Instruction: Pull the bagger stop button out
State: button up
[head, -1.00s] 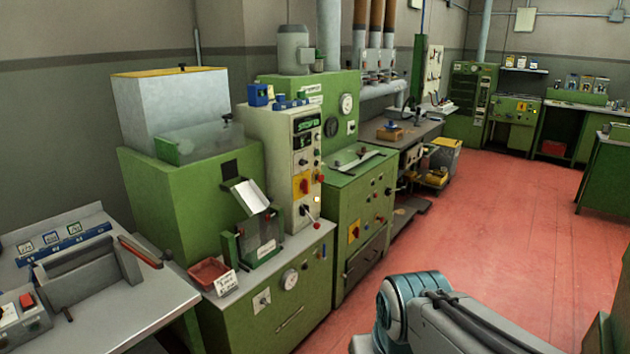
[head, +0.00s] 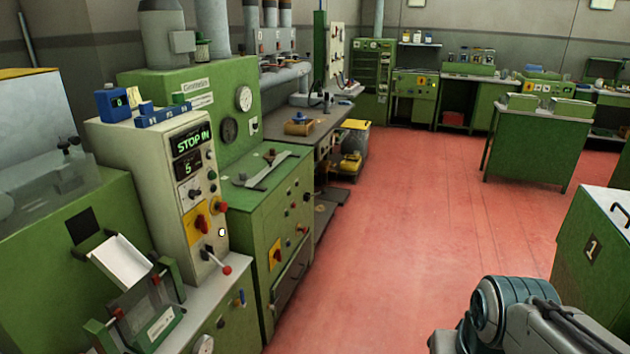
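The bagger's cream control cabinet (head: 140,165) stands left of centre in the head view. Its upper display (head: 190,141) reads "STOP IN" in green, and the smaller display (head: 188,165) below shows a 5. A red mushroom button (head: 220,207) with some yellow at its base sits on the right edge of the panel; it looks like the stop button. Beside it is a red rotary switch on a yellow plate (head: 197,223). The button's depth is too small to judge. My gripper is outside the view; only part of my arm shows at the lower right.
A lever with a red knob (head: 227,270) sticks out below the panel. A green machine (head: 180,95) with gauges stands behind the cabinet. The red floor (head: 400,240) is clear in the middle. A green cabinet marked 1 (head: 600,240) stands at the right edge.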

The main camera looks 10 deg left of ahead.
aim_at(222, 207)
jog(key=i, duration=1.55)
jog(key=u, duration=0.9)
jog(key=i, duration=0.3)
jog(key=u, duration=0.1)
